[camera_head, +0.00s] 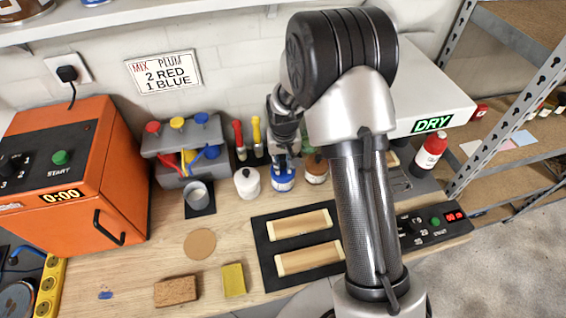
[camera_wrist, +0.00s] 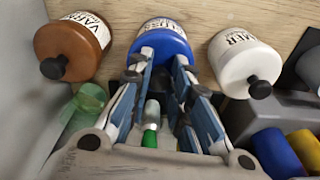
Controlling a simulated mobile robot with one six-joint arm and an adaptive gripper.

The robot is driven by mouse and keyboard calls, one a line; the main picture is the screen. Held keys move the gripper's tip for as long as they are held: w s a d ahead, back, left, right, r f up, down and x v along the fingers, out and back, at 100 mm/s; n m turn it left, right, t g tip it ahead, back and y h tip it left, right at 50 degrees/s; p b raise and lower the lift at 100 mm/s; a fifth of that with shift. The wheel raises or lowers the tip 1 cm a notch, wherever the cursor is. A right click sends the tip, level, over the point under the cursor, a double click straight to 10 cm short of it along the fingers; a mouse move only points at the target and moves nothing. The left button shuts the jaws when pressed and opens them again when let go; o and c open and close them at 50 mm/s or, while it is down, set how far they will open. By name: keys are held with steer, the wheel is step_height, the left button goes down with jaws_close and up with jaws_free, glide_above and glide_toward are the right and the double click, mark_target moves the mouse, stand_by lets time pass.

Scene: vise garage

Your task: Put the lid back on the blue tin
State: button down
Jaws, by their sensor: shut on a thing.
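The blue tin (camera_head: 284,183) stands upright on the bench near the wall, between a white tin and a brown one. It also shows in the wrist view (camera_wrist: 166,27) with a white label. My gripper (camera_head: 283,164) is directly above it, pointing down. In the wrist view my gripper (camera_wrist: 160,65) has its fingers at the tin's blue top, shut on the lid (camera_wrist: 160,82). The lid's knob is hidden between the fingers. I cannot tell whether the lid is fully seated on the tin.
The white tin (camera_head: 247,183) and brown tin (camera_head: 315,172) stand close on either side, both with black-knobbed lids. A grey holder (camera_head: 190,140) with coloured handles is to the left. A black mat with two wooden panels (camera_head: 302,224) lies in front; bench around the cork disc (camera_head: 200,244) is partly clear.

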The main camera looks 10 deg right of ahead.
stand_by(0.4)
steer(key=c, duration=1.4)
jaws_free()
steer(key=shift+o, duration=0.3)
steer(key=o, duration=0.4)
steer(key=shift+r, duration=0.1)
steer(key=shift+r+p, duration=2.2)
steer(key=shift+r, duration=1.2)
